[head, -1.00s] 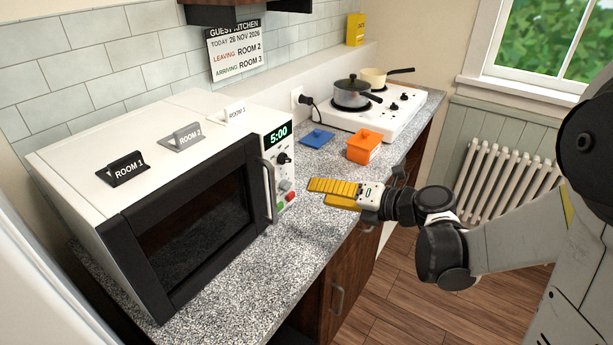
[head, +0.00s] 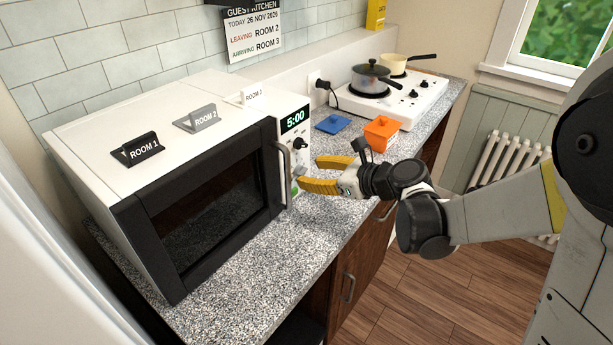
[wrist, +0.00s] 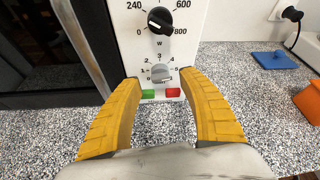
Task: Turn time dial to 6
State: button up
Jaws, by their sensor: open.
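The white microwave (head: 90,115) stands on the counter with its dark door shut and its display (head: 295,120) reading 5:00. In the wrist view the grey time dial (wrist: 160,73) sits low on the control panel, with numbers around it, of which 1 to 5 can be made out. The black power dial (wrist: 160,20), marked 240, 600 and 800, is above it. My gripper (wrist: 157,85) is open, with its yellow fingers on either side below the time dial and apart from it. In the head view my gripper (head: 305,174) faces the panel and hides its lower part.
A green button (wrist: 148,94) and a red button (wrist: 173,93) lie under the time dial. The door handle (head: 283,172) is close left of my gripper.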

aim_at(301, 171)
jog(key=shift+x, duration=1.25)
grip_shut()
jog(key=m+g+y, duration=0.1)
jog(key=m, duration=0.1)
jog(key=m+g, duration=0.1)
jog(key=shift+w+d+m+y+b, duration=0.2)
jog(key=shift+m+y+b, duration=0.2)
jog(key=m+y, duration=0.1)
jog(key=m+g+b, duration=0.1)
jog(key=m, duration=0.1)
jog(key=shift+w+d+f+m+g+y, duration=0.1)
jog(key=shift+m+g+y, duration=0.2)
jog(key=shift+y, duration=0.1)
